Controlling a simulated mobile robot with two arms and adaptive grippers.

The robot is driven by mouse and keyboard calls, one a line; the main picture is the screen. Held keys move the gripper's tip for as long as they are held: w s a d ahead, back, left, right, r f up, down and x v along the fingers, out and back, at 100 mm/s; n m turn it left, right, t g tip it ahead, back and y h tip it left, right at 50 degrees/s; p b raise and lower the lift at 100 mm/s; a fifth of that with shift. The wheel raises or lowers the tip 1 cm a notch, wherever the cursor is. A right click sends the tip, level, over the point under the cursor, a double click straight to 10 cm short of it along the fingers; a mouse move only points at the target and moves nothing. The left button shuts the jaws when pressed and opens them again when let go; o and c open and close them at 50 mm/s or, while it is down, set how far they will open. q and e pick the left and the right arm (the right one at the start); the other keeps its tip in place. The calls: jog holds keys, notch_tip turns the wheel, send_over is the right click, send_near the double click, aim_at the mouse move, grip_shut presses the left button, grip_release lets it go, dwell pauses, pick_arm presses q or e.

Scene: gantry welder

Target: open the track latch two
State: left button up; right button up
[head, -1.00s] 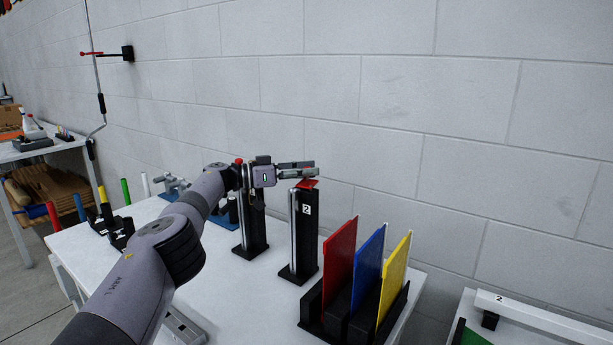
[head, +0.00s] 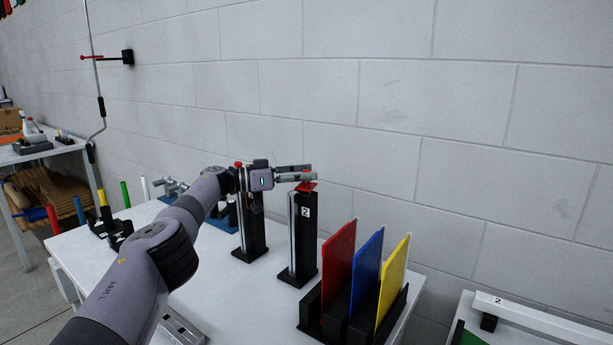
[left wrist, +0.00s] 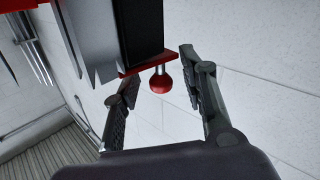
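Track latch two (head: 308,187) is a red plate on top of a black post (head: 305,245) marked "2", with a silver rod along its side. In the left wrist view the red plate shows with a round red knob (left wrist: 161,83) on a short silver stem. My left gripper (head: 309,173) is level at the top of this post. Its two fingers are apart, and the knob appears between them in the left wrist view, with gaps on both sides. I cannot tell whether either finger touches the latch. My right gripper is not in view.
A similar post (head: 250,228) with a red top stands left of post two, partly behind my arm. A black rack (head: 308,318) with red, blue and yellow panels stands in front to the right. The block wall (head: 450,150) rises behind the white table (head: 100,262).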

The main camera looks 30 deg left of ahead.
pick_arm(q)
jog(key=v, duration=1.1)
jog(key=shift+s+a+r, duration=0.1)
